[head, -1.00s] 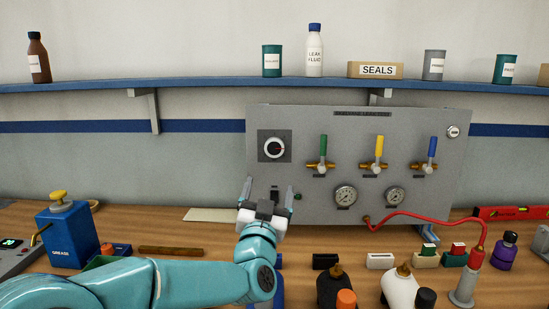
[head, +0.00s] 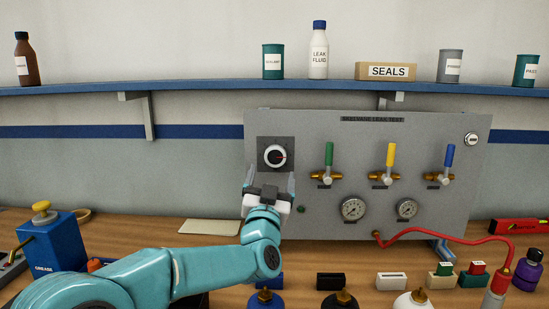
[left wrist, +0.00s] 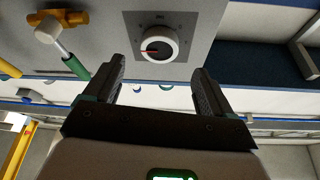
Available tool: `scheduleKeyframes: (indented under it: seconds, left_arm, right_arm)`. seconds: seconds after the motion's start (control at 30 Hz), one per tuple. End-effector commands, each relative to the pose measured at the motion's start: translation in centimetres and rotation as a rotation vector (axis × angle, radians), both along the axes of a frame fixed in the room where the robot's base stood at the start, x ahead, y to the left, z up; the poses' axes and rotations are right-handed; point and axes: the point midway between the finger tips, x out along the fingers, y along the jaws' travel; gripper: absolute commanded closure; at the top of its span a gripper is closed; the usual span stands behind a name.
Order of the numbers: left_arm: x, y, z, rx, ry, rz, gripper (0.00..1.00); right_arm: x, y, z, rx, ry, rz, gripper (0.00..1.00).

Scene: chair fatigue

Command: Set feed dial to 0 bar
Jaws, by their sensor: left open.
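The feed dial (head: 275,156) is a round white knob with a dark centre and a red mark, on a dark square plate at the upper left of the grey panel (head: 400,160). In the left wrist view the dial (left wrist: 159,44) shows beyond the fingertips, upside down in the picture. My left gripper (head: 270,178) is open and empty, just below and in front of the dial, its fingers pointing up toward it. In the left wrist view the open fingers (left wrist: 158,75) stand apart, with the dial between and past them, not touching it. My right gripper is not in view.
Green (head: 329,154), yellow (head: 390,154) and blue (head: 450,156) valve levers sit right of the dial. Two gauges (head: 353,209) are below. A red hose (head: 440,233) leaves the panel. A blue grease can (head: 52,242) stands at the left.

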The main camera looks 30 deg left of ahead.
Motion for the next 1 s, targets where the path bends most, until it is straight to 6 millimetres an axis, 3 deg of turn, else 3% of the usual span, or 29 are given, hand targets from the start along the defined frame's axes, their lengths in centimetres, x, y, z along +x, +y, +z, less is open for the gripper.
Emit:
scheduleKeyframes:
  seconds: [0.1,0.3,0.67,0.7,0.87,1.0]
  left_arm:
    - [2.2,1.1,1.2,-0.001,0.001,0.0,0.16]
    - [4.5,2.2,2.1,-0.001,0.0,-0.001,0.16]
    - [5.3,2.7,2.2,-0.001,0.001,-0.001,0.16]
    - [5.3,2.7,2.2,-0.001,0.001,-0.001,0.19]
    - [5.3,2.7,2.2,-0.001,0.001,-0.001,0.71]
    - [5.3,2.7,2.2,-0.002,-0.001,-0.001,0.72]
  right_arm:
    - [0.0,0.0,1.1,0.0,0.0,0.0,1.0]
    - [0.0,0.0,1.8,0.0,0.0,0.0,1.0]
    - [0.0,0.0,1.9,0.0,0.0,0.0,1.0]
    - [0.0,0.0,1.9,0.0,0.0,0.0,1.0]
    - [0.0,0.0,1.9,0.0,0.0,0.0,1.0]
    - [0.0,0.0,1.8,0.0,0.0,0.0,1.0]
